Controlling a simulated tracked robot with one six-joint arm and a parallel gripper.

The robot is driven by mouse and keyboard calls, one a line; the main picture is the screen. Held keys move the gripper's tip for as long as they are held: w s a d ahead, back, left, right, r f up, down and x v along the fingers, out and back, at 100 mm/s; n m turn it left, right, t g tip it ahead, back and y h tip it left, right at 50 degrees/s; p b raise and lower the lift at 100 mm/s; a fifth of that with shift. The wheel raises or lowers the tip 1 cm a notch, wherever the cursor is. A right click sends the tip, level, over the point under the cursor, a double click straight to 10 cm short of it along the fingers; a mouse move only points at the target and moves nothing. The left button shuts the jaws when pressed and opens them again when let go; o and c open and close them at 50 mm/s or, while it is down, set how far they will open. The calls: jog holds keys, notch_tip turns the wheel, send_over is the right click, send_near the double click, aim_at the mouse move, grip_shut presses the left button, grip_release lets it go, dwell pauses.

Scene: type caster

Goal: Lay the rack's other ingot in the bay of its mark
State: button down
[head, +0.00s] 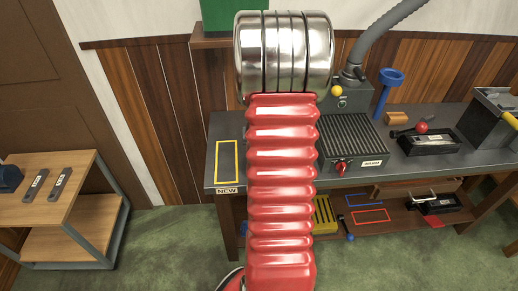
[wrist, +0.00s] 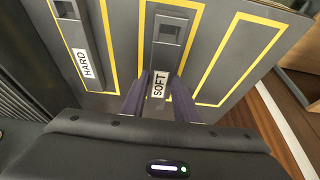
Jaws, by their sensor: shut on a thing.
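In the wrist view a grey ingot with a white SOFT label (wrist: 168,42) is between the fingers of my gripper (wrist: 161,82), which is shut on it. The ingot is within the yellow outline of the middle bay (wrist: 199,20); I cannot tell whether it touches the surface. Another ingot, labelled HARD (wrist: 72,32), lies in the bay to the left. The bay on the right (wrist: 240,55) is empty. In the head view my red arm hides the gripper and the held ingot. An empty yellow-outlined bay marked NEW (head: 227,163) shows left of the arm.
The dark workbench (head: 380,178) carries a ribbed machine (head: 350,140), a blue funnel stand (head: 386,90) and a black labelled box (head: 430,143). A wooden side table (head: 75,205) at left holds two grey labelled bars (head: 60,184). Green floor lies clear between them.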

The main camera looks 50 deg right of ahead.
jog(key=shift+f, duration=1.1)
jog(key=c, duration=1.4)
grip_release()
jog(key=shift+f, duration=0.1)
jog(key=v, duration=1.2)
